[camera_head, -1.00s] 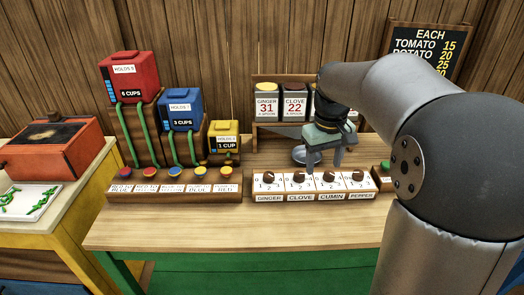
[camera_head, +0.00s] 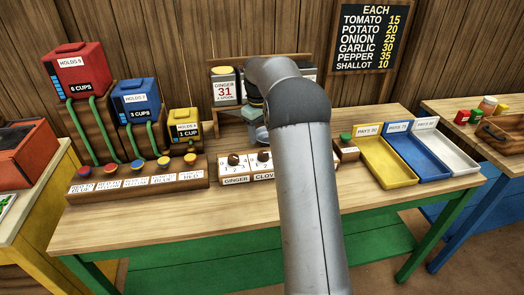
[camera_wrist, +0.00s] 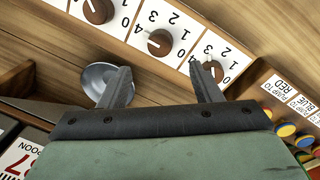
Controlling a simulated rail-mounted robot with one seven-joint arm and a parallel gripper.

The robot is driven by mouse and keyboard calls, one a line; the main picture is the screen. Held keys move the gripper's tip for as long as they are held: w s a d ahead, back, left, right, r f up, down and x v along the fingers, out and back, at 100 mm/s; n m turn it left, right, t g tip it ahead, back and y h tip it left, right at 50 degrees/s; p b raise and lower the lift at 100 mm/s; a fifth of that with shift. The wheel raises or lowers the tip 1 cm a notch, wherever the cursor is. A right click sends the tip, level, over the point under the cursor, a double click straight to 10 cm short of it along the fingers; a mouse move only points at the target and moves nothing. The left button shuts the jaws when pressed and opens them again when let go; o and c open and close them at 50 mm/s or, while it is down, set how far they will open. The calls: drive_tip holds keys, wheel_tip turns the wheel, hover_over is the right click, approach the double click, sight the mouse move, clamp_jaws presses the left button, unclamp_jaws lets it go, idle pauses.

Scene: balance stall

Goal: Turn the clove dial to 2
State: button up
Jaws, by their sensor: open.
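The clove dial (camera_wrist: 160,42) is a brown round knob on a white numbered plate. In the wrist view it lies just beyond my open fingertips, roughly centred between them. My gripper (camera_wrist: 161,66) is open and empty, apart from the knob. In the head view the clove dial (camera_head: 264,157) shows left of my arm, which hides the fingers and the right part of the dial row. The ginger dial (camera_wrist: 213,70) is just past the right fingertip, and another dial (camera_wrist: 98,10) is at upper left.
A silver bowl (camera_wrist: 97,82) sits behind the left finger. The pump button panel (camera_head: 140,180) stands left of the dial row. Yellow, blue and white trays (camera_head: 388,172) lie to the right. The table front is clear.

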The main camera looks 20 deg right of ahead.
sight(263, 153)
drive_tip(key=f, duration=0.8)
drive_tip(key=shift+w+d+f+p, duration=0.15)
drive_tip(key=shift+d+f+p, duration=0.15)
drive_tip(key=shift+f+p, duration=0.1)
drive_tip(key=c, duration=1)
